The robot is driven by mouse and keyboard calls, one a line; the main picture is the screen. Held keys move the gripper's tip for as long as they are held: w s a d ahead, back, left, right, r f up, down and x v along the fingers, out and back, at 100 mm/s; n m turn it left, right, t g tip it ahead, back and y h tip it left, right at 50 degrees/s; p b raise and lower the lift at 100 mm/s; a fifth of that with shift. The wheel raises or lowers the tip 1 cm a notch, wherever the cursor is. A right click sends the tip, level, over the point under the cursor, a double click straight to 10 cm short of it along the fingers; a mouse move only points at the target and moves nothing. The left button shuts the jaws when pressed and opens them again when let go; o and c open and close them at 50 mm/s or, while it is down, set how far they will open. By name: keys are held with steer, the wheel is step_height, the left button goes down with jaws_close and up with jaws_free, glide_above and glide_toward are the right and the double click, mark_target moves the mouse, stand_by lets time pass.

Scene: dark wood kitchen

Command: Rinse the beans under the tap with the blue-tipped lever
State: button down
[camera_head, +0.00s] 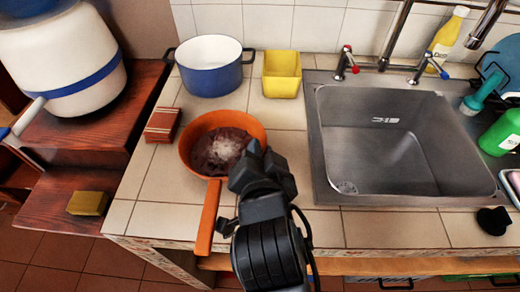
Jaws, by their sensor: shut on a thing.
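An orange pan (185,150) with a long handle stands on the tiled counter left of the sink. Dark red beans (205,152) with a pale patch in the middle lie in it. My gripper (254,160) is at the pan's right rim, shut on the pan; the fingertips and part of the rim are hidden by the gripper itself. The blue-tipped lever (436,66) is on the right of the tap (396,36), and the red-tipped lever (346,62) is on the left. The steel sink (400,150) below is empty.
A blue pot (210,80) and a yellow container (282,83) stand behind the pan. A small red-brown box (162,124) is left of it. A yellow bottle (446,36), a green bottle (502,132) and a teal brush (484,94) stand around the sink's right side.

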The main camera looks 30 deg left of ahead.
steer(key=shift+f, duration=0.15)
steer(key=c, duration=1.1)
jaws_free()
steer(key=shift+r, duration=0.25)
steer(key=shift+s+d, duration=0.2)
steer(key=shift+s, duration=0.05)
steer(key=b+v, duration=0.1)
steer(key=v, duration=1)
steer(key=shift+s+r, duration=0.1)
steer(key=shift+r, duration=0.05)
